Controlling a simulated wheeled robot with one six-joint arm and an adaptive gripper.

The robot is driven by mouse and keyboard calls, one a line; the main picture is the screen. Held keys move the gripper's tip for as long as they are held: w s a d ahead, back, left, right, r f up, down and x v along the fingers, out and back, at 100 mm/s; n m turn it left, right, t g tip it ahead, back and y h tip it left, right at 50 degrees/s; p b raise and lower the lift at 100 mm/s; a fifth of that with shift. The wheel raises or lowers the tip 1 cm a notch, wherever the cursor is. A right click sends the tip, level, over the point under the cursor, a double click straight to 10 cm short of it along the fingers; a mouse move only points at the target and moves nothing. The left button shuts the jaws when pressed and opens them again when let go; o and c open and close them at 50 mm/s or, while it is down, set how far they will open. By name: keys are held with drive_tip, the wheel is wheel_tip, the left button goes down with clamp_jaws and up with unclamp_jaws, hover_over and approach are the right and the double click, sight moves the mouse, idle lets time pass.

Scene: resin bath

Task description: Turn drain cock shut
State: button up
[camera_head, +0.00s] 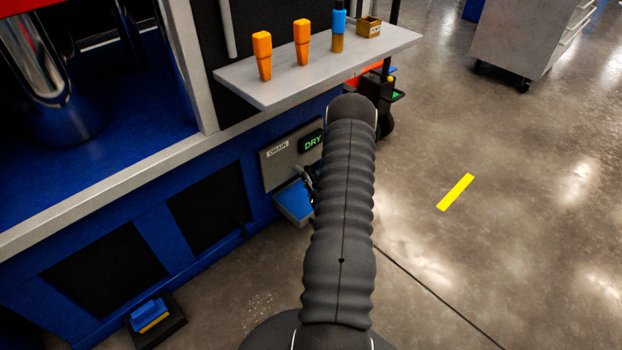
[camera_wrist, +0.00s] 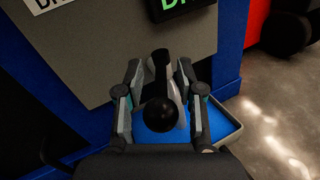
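The drain cock shows in the wrist view as a black handle (camera_wrist: 161,65) with a round black knob (camera_wrist: 161,114) pointing towards the camera and a pale grey part beside it. My gripper (camera_wrist: 159,72) is open, with one finger on each side of the handle. The left finger looks apart from it. On the right I cannot tell whether the finger touches. In the head view my arm hides most of the cock and the gripper. The grey drain panel (camera_head: 280,165) carries a "DRAIN" label (camera_head: 277,149) and a green "DRY" display (camera_head: 311,142).
A blue tray (camera_head: 295,202) with a grey rim sits below the panel. A grey shelf (camera_head: 275,92) above holds two orange-handled items, a blue-topped item and a small box. A blue block (camera_head: 148,313) lies low at left. Open floor lies to the right.

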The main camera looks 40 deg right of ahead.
drive_tip(key=shift+s, duration=0.1)
drive_tip(key=v, duration=1.2)
drive_tip(key=shift+c, duration=0.2)
